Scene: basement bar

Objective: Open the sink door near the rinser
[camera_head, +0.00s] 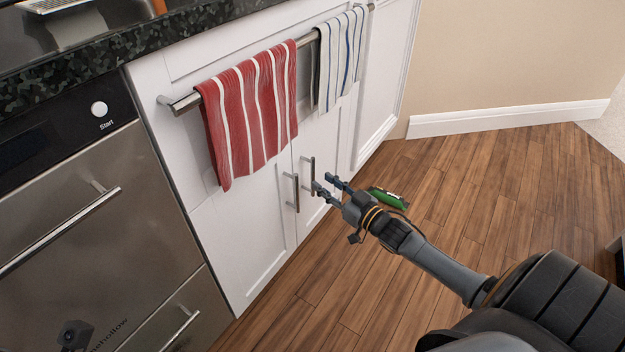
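The white sink cabinet has two closed doors, a left one (240,235) and a right one (326,140). Each has a vertical metal handle near their meeting edge: the left handle (294,192) and the right handle (309,176). The steel rinser (110,255) with a "Start" button stands left of the cabinet. My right gripper (324,183) is open and empty, its fingers apart, just right of the right handle in the picture. I cannot tell whether a finger touches it.
A red striped towel (250,110) and a white striped towel (341,58) hang from a metal bar above the doors. A green object (388,198) shows beside my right wrist. Wooden floor (500,190) lies open to the right, up to a beige wall (510,50).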

